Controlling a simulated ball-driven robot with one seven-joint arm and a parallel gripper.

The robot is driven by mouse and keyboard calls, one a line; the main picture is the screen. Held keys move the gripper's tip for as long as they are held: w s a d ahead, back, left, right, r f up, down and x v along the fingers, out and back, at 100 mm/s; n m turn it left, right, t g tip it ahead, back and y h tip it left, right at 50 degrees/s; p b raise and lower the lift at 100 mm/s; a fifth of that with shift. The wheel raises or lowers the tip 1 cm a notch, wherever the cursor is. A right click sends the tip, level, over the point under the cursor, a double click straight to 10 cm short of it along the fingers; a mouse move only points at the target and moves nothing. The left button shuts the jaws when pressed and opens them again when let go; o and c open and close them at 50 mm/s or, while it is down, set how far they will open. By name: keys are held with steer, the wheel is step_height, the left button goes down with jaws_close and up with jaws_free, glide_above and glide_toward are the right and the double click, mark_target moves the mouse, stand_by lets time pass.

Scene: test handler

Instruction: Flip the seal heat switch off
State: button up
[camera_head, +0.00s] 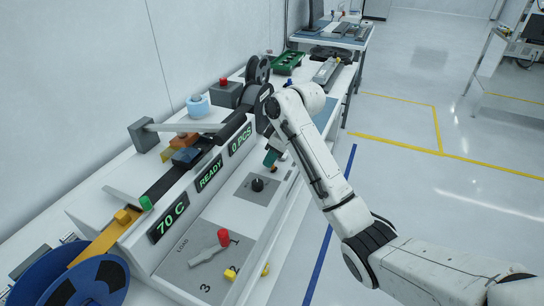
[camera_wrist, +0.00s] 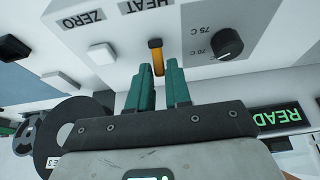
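The seal heat switch (camera_wrist: 157,57) is a small lever with an orange body and a dark end, on the white panel beside the upside-down "HEAT" label in the wrist view. My gripper (camera_wrist: 163,72) has teal fingers with a narrow gap between them. The lever appears in line with this gap, its near end between the fingertips in the picture; I cannot tell whether they touch it. In the head view, my gripper (camera_head: 272,156) is over the machine's right side, and the switch is hard to make out behind it.
A black temperature knob (camera_wrist: 227,43) sits beside the switch, with 70 C and 75 C marks. White buttons (camera_wrist: 101,54) lie on the other side. The head view shows a red-topped lever (camera_head: 223,238), a blue reel (camera_head: 70,280) and open floor at right.

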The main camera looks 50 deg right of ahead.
jaws_close()
steer(key=shift+s, duration=0.15)
steer(key=t, duration=0.1)
steer(key=s+t+y, duration=0.1)
steer(key=t, duration=0.1)
steer(key=shift+s+d+f, duration=0.15)
steer(key=shift+s+d, duration=0.05)
steer(key=shift+d, duration=0.1)
steer(key=t+b, duration=0.1)
steer(key=s+t+y+b, duration=0.1)
steer(key=f+t+b, duration=0.1)
steer(key=t+b, duration=0.1)
steer(key=shift+s+d+y, duration=0.3)
steer(key=shift+s+d+t+y+b, duration=0.1)
steer(key=shift+s+t+y+b, duration=0.2)
steer(key=shift+t+b, duration=0.7)
steer(key=shift+b, duration=0.4)
steer(key=shift+o, duration=2.1)
jaws_free()
